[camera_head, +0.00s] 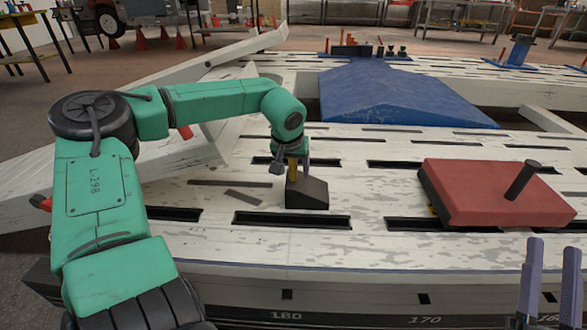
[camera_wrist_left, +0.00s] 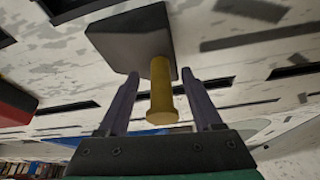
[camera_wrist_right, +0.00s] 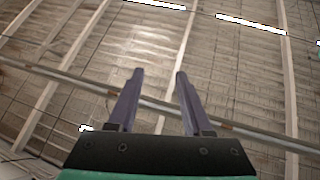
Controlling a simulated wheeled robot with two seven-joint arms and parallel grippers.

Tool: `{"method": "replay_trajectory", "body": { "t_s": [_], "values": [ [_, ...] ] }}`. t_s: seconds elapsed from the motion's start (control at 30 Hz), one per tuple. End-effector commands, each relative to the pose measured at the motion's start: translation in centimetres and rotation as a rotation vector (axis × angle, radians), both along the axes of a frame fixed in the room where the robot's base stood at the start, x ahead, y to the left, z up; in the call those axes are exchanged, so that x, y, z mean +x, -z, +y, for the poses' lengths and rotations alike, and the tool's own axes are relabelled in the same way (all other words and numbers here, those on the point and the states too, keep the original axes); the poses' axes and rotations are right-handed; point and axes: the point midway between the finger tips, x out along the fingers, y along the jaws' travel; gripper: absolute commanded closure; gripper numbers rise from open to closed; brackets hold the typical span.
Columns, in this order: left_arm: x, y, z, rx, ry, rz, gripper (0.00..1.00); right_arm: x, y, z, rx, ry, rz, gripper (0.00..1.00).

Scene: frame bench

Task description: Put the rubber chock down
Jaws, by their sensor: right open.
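The rubber chock is a dark wedge block (camera_head: 308,192) with a yellow handle (camera_head: 293,172). In the head view it sits on the pale slotted bench (camera_head: 300,245), near the middle. My left gripper (camera_head: 291,166) is above it, pointing down at the handle. In the left wrist view the dark block (camera_wrist_left: 130,38) and yellow handle (camera_wrist_left: 160,95) show; the handle stands between the two fingers, with a visible gap, so the jaws look open around it. My right gripper (camera_head: 552,250) is open and empty at the lower right, pointing up; its fingers also show in the right wrist view (camera_wrist_right: 158,78).
A red block (camera_head: 490,190) with a dark post lies to the right of the chock. A blue wedge-shaped piece (camera_head: 400,95) lies behind. Long slots cut the bench top. Bare bench lies in front of the chock. Pale beams (camera_head: 200,75) lie at the left.

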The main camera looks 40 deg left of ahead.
Motion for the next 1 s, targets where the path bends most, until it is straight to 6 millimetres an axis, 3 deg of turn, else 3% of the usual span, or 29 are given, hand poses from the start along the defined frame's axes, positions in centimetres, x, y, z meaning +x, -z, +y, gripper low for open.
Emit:
{"method": "replay_trajectory", "body": {
  "t_s": [0.33,0.43,0.47,0.57,1.0],
  "values": [
    [0.0,-0.3,0.0,0.001,0.000,-0.001,0.33,0.1,0.0,0.0,0.001,-0.001,0.006,0.50],
    [-0.1,-0.7,-0.1,0.000,0.000,-0.002,0.33,0.3,0.8,0.2,-0.003,-0.005,0.037,0.50],
    [-0.2,-0.9,-0.1,0.000,0.000,-0.002,0.33,0.4,1.5,0.2,-0.005,-0.006,0.056,0.50],
    [-0.3,-1.4,-0.2,0.000,0.000,-0.001,0.33,0.4,6.1,0.9,-0.030,-0.022,0.184,0.50],
    [-1.1,-3.4,-0.6,-0.001,-0.001,-0.002,0.33,-1.3,15.8,1.8,-0.080,-0.061,0.472,0.50]
  ]
}}
